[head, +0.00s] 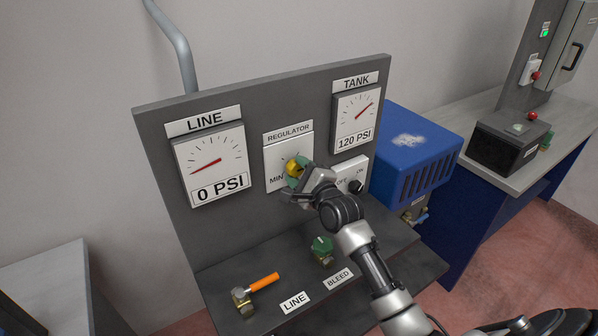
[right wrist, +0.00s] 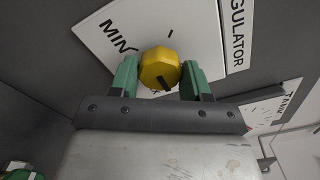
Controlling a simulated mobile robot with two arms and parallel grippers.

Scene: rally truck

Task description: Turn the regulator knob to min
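The yellow regulator knob (head: 293,167) is on the white REGULATOR plate (head: 301,140) in the middle of the grey panel. MIN is printed at the plate's lower left. In the right wrist view the many-sided knob (right wrist: 159,68) has a black mark on its lower edge, turned away from the word MIN (right wrist: 116,37). My right gripper (head: 297,176) is at the knob, with its green fingers (right wrist: 159,75) on opposite sides, seemingly touching it. The gripper hides the plate's lower right in the head view. My left gripper is not in view.
The LINE gauge (head: 209,163) reads 0 PSI and the TANK gauge (head: 356,117) 120 PSI. A black OFF/ON knob (head: 355,187) is close right of my gripper. An orange-handled LINE valve (head: 262,283) and green BLEED knob (head: 321,247) stand on the shelf below.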

